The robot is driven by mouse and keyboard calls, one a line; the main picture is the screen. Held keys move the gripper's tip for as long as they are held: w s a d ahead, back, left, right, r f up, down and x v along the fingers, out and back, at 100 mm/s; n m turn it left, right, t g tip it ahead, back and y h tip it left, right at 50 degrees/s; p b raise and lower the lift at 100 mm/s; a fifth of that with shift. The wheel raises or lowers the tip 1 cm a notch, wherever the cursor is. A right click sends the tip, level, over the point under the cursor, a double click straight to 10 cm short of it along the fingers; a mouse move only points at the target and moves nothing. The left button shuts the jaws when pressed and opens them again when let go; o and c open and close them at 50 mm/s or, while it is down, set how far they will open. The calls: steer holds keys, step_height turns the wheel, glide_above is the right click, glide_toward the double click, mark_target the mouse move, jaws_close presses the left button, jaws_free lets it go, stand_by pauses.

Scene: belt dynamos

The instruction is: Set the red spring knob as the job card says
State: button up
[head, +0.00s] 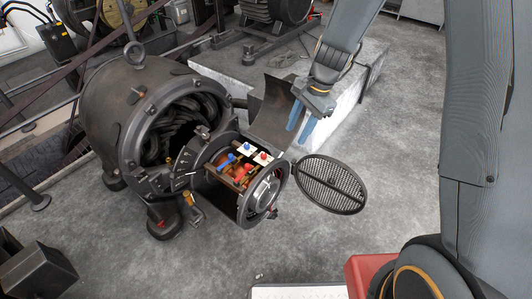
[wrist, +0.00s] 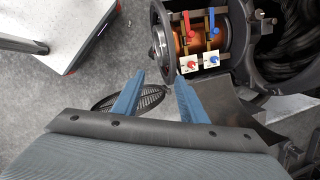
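The red spring knob (head: 263,156) sits on a small white plate in the open housing at the dynamo's end, right of a matching blue knob (head: 247,145). In the wrist view the red knob (wrist: 192,63) is left of the blue knob (wrist: 211,61). A red arm (wrist: 189,30) and a blue arm (wrist: 211,22) lie over the copper-coloured drum behind them. My gripper (head: 300,123) is open and empty, apart from the knobs, above and behind them to the right. Its blue fingers (wrist: 160,78) are spread in the wrist view. I cannot make out a job card.
The dynamo body (head: 105,95) is left of the housing. A raised cover flap (head: 275,108) stands between the knobs and my gripper. A round mesh cover (head: 330,184) hangs open at right. A pale block (head: 345,85) lies behind.

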mark_target(264, 155)
steer(key=w+a+f+m, duration=0.2)
steer(key=w+a+f, duration=0.1)
steer(key=f, duration=0.4)
steer(key=w+a+f+m+y, duration=0.1)
steer(key=w+a+f+m, duration=0.2)
steer(key=f, duration=0.4)
steer(key=w+a+f+m, duration=0.3)
steer(key=w+f, duration=0.2)
steer(key=f, duration=0.3)
steer(key=shift+a+t+y+b, duration=0.3)
steer(key=shift+a+b, duration=0.05)
steer(key=shift+b, duration=0.05)
jaws_close()
